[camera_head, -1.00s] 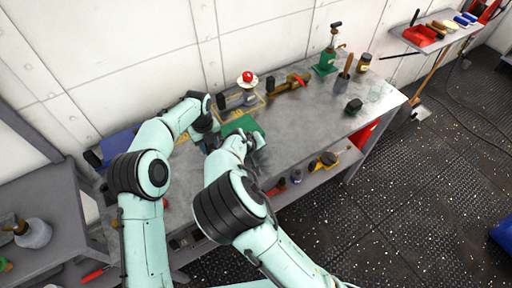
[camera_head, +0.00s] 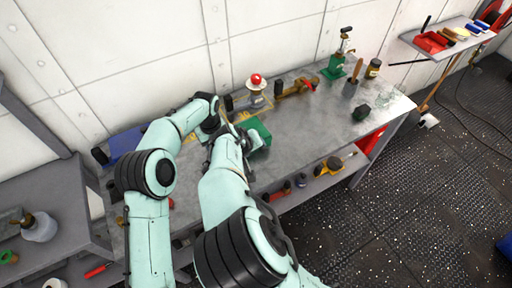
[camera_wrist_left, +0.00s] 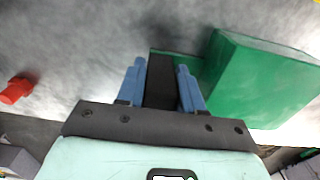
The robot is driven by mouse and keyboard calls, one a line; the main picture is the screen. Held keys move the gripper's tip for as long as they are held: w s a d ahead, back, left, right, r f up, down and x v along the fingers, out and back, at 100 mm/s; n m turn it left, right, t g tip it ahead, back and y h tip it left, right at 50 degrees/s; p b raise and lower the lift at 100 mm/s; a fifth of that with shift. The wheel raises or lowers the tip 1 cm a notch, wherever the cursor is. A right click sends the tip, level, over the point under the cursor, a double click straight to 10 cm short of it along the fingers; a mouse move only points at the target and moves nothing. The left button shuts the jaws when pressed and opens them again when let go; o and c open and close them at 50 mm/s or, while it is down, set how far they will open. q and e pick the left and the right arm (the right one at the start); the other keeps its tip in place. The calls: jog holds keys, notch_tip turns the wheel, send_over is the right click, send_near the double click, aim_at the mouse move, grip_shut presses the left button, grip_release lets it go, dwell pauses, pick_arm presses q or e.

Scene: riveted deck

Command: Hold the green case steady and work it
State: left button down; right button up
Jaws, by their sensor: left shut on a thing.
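The green case (camera_head: 259,132) sits on the grey metal bench (camera_head: 310,125), partly hidden by my arms in the head view. In the left wrist view the case (camera_wrist_left: 265,85) fills the right side as a bright green box. My left gripper (camera_wrist_left: 160,75) has its blue fingers shut on a dark upright block (camera_wrist_left: 161,82) right beside the case. I cannot tell whether that block is joined to the case. In the head view my left gripper (camera_head: 219,130) is at the case's left side. My right gripper (camera_head: 248,145) is at its near side, with its fingers too hidden to read.
Behind the case stand a red-knobbed device (camera_head: 256,82) and a brown tool (camera_head: 295,88). A green press (camera_head: 337,67), a jar (camera_head: 373,68) and a dark green block (camera_head: 361,112) are farther right. A red piece (camera_wrist_left: 15,90) lies left in the wrist view. Bench right of the case is clear.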

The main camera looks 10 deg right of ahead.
pick_arm(q)
jog(key=shift+w, duration=0.1)
dwell(0.3)
jog(key=c, duration=0.6)
grip_release()
jog(key=shift+c, duration=0.2)
jog(key=shift+r, duration=0.1)
